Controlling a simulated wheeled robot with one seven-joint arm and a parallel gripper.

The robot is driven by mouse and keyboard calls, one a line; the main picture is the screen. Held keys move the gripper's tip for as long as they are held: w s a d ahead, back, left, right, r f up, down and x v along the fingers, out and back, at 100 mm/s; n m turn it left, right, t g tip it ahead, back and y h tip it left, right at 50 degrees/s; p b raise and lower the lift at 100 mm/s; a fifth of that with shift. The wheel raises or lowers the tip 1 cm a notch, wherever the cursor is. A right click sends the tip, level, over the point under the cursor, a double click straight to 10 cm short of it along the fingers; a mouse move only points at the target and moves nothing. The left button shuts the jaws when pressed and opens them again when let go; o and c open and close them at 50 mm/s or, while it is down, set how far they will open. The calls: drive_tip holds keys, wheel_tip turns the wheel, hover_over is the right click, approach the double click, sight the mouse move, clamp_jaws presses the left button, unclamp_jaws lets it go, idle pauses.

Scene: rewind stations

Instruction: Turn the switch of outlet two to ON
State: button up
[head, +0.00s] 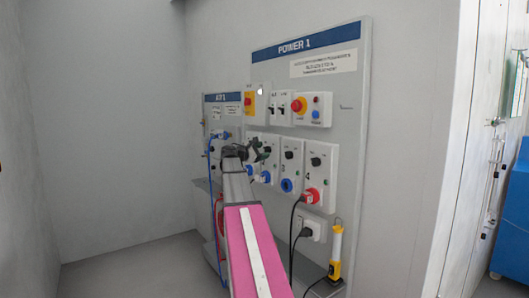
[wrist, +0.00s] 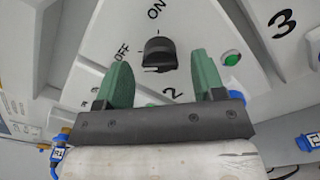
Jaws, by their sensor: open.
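The switch of outlet two (wrist: 160,52) is a black knob on a light grey panel (wrist: 205,25) marked 2. ON is printed above it and OFF to its left in the wrist view; which mark it points to is unclear. My gripper (wrist: 161,72) is open. Its two green fingers stand on either side of the knob, with gaps and no visible contact. In the head view my gripper (head: 257,152) is at the row of outlets on the POWER 1 board and hides much of outlet two.
Outlet 3 (head: 290,157) and outlet 4 (head: 318,161), with a red plug (head: 312,195), stand to the right. A green lamp (wrist: 232,58) is right of the knob. Above are red emergency buttons (head: 298,105). Black cables (head: 293,235) and a yellow hand lamp (head: 335,255) hang below.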

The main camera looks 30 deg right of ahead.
drive_tip(key=shift+d, duration=0.85)
drive_tip(key=c, duration=0.9)
